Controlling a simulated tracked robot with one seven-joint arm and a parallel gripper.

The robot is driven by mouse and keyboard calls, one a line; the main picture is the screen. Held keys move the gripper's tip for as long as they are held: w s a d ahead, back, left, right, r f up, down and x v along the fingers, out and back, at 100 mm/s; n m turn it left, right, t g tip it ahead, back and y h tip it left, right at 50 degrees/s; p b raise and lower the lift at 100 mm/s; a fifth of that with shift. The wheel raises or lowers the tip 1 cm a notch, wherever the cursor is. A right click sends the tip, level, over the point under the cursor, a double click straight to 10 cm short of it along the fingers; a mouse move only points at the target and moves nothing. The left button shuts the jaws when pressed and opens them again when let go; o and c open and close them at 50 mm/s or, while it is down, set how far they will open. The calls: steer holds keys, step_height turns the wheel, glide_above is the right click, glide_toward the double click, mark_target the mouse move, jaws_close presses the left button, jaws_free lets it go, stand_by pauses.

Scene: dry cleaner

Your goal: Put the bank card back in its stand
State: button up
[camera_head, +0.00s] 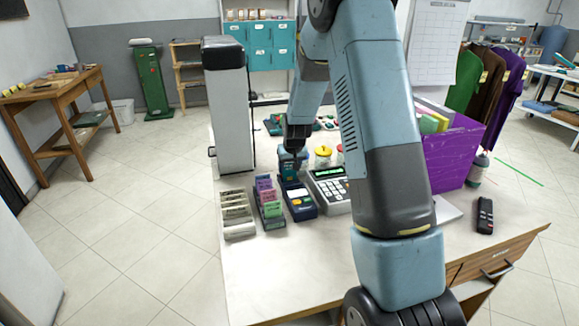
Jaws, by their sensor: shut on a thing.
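My gripper (291,172) points down over the counter, behind a small dark blue device or holder (301,208). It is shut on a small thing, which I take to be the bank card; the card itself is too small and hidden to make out. The dark blue item has pale and yellow patches on top. I cannot tell whether it is the card's stand. Left of it stands a narrow dark holder with pink, purple and green cards (269,202). Further left is a pale slotted rack (237,214). I cannot tell whether the gripper touches anything below.
On the counter (270,270), a grey keypad machine with a green display (329,190) stands right of the gripper. A tall grey-white post (229,110) stands left. A purple box (452,152) and a black remote (485,215) are right. The counter's front left is clear.

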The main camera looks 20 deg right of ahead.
steer(key=shift+f, duration=0.6)
steer(key=o, duration=1.2)
steer(key=shift+c, duration=0.2)
steer(key=shift+r, duration=0.1)
steer(key=shift+r, duration=3.4)
